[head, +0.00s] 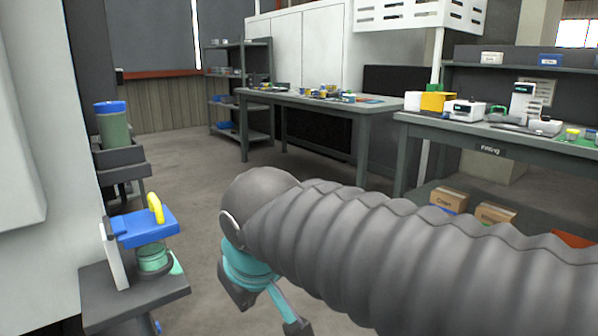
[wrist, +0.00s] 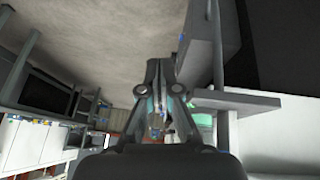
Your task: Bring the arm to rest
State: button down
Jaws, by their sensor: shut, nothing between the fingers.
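My gripper (wrist: 160,74) shows in the middle of the wrist view, its dark fingers together with nothing between them. In the head view my grey ribbed arm reaches in from the lower right and ends in a rounded wrist with teal parts hanging below it.
On the stand are a blue block with a yellow handle (head: 146,222) and a green round part (head: 153,258). A green cylinder with a blue top (head: 112,127) stands behind. Workbenches (head: 300,100) (head: 500,150) line the back and right. Open floor (head: 195,185) lies between.

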jog(key=s+d+f+m+h, duration=0.1)
jog(key=s+d+f+m, duration=0.1)
jog(key=d, duration=0.6)
jog(key=s+d+f+m, duration=0.2)
jog(key=d+f+m, duration=0.1)
jog(key=d, duration=0.4)
jog(key=s+d+f+m+h, duration=0.1)
jog(key=s+d+f+m, duration=0.2)
jog(key=d+f, duration=0.2)
jog(key=shift+d+m+h, duration=0.3)
jog(key=shift+d, duration=1.55)
